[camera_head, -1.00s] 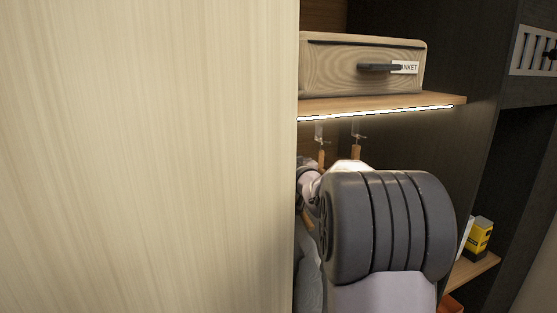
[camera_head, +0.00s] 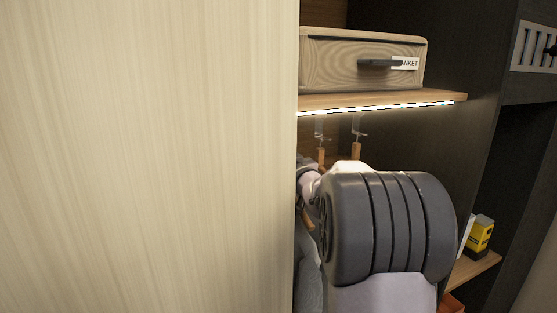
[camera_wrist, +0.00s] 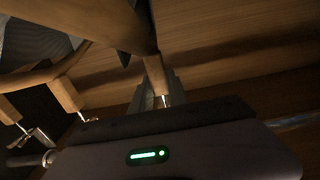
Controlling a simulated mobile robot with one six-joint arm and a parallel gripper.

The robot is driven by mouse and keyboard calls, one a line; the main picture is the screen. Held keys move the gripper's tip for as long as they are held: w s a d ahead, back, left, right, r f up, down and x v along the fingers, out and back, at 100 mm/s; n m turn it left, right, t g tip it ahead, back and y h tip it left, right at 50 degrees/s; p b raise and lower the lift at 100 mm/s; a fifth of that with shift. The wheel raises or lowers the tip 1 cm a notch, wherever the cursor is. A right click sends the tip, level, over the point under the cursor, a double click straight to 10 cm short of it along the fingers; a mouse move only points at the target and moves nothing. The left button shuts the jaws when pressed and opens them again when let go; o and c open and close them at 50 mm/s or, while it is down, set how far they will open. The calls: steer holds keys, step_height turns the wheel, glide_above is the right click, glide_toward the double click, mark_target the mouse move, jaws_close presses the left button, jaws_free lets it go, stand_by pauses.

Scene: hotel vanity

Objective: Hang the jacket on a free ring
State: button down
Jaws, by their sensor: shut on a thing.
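In the wrist view my gripper (camera_wrist: 157,92) is shut on the neck of a wooden hanger (camera_wrist: 118,30). The hanger's bar runs up and left from the jaws. Grey cloth (camera_wrist: 35,45) shows beside it at upper left; I cannot tell whether it is the jacket. Two other wooden hanger necks (camera_wrist: 66,95) with metal fittings (camera_wrist: 38,138) are at the left. In the head view, two clear ring holders (camera_head: 320,127) hang under the shelf, each with a wooden neck (camera_head: 357,150) below it. Grey cloth (camera_head: 309,272) hangs at lower left. My arm hides the gripper there.
A pale wood panel (camera_head: 150,160) fills the left of the head view. A lit shelf (camera_head: 440,98) with a wooden blanket box (camera_head: 340,65) is above my arm. A yellow box (camera_head: 480,232) stands on a lower shelf (camera_head: 472,268) at right, near a dark upright wall.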

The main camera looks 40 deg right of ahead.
steer(key=shift+r, duration=0.1)
steer(key=c, duration=1.2)
jaws_free()
